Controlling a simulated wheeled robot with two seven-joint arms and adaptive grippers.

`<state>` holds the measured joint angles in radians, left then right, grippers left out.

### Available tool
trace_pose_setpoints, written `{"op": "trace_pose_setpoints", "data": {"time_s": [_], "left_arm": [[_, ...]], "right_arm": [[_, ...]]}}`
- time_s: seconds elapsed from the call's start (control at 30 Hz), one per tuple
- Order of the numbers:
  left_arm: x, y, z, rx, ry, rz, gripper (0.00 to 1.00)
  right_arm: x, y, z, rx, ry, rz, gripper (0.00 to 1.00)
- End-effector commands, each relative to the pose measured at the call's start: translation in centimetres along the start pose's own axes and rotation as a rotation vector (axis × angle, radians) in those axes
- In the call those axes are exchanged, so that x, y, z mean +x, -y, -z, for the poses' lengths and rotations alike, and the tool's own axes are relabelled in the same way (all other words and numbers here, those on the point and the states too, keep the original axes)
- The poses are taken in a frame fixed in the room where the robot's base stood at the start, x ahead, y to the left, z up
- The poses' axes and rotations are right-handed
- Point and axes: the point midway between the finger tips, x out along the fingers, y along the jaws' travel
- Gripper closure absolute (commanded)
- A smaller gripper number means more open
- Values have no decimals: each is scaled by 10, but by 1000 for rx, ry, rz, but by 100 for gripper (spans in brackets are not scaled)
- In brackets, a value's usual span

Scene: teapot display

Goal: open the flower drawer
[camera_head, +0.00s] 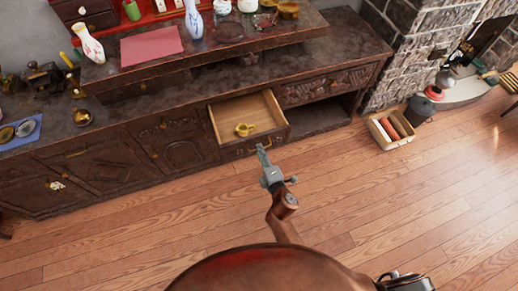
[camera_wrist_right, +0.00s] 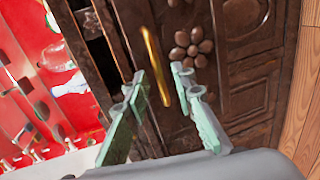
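A drawer (camera_head: 212,122) in the long dark cabinet stands pulled out, its pale wooden inside showing with a yellow cup-like object (camera_head: 243,130) in it. My right gripper (camera_head: 262,149) is at the drawer's front edge in the head view. In the right wrist view, a dark carved front with a raised flower (camera_wrist_right: 193,47) carries a gold bar handle (camera_wrist_right: 150,55). My right gripper's pale green fingers (camera_wrist_right: 160,74) are apart, with the handle between them in the picture; I cannot tell whether they touch it. My left gripper is not in view.
The cabinet top (camera_head: 130,107) holds a raised shelf with a red cloth (camera_head: 151,46), vases and jars. An open shelf gap (camera_head: 320,117) lies right of the drawer. A box (camera_head: 391,130) with red rolls stands on the floor at right. Wooden floor (camera_head: 150,235) in front is clear.

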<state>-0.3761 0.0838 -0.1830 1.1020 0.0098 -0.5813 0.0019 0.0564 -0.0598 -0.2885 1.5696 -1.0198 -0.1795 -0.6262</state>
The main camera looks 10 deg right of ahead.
Motion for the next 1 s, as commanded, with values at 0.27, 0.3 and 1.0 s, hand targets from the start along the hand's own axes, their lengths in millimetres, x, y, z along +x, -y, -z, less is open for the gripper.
{"op": "trace_pose_setpoints", "data": {"time_s": [0.27,0.3,1.0], "left_arm": [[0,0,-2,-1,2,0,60],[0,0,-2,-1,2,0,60],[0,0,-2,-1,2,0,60]], "right_arm": [[-60,1,0,0,0,2,76],[-67,1,0,0,0,2,76],[-96,0,0,0,0,1,76]]}}
